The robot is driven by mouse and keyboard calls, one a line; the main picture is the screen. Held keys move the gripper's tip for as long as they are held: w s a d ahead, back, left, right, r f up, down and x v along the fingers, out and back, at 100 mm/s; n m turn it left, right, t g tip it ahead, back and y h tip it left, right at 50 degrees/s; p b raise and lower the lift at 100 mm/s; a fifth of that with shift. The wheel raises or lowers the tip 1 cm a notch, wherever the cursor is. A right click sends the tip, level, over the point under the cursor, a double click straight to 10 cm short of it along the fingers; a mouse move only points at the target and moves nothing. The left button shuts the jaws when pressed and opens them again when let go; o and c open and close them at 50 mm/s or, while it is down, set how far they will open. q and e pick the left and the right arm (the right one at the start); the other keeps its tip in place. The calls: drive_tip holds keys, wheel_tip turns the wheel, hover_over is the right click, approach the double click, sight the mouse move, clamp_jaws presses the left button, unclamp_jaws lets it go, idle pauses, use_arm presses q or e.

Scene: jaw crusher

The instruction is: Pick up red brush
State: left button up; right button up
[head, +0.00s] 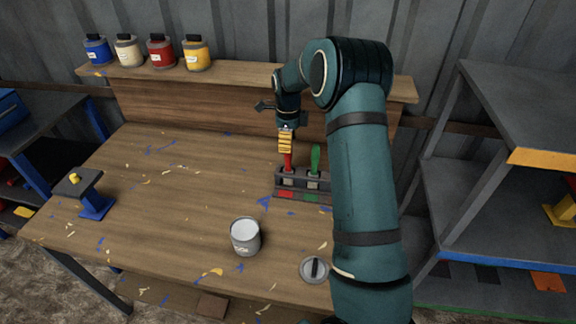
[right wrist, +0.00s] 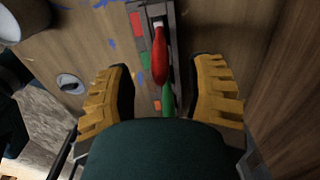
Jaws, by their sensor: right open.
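The red brush (head: 287,164) stands upright by its red handle in a dark holder (head: 301,187) on the workbench. In the right wrist view the red handle (right wrist: 159,55) shows between and ahead of my fingers. A green-handled brush (head: 315,158) stands to its right in the same holder; in the wrist view its green handle (right wrist: 168,100) shows near the palm. My right gripper (head: 286,150) is over the red handle. In the wrist view my right gripper (right wrist: 163,90) has its yellow fingers wide apart, not touching the handle. My left gripper is not in view.
An open paint can (head: 245,237) and a round lid (head: 314,269) are at the bench front. Several paint jars stand on the back shelf (head: 240,76). A blue stand (head: 95,204) is at the left. The bench middle is clear.

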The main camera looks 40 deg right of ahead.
sight(288, 164)
wheel_tip(288, 164, down, 3)
drive_tip(key=shift+f, duration=0.1)
clamp_jaws()
idle(0.3)
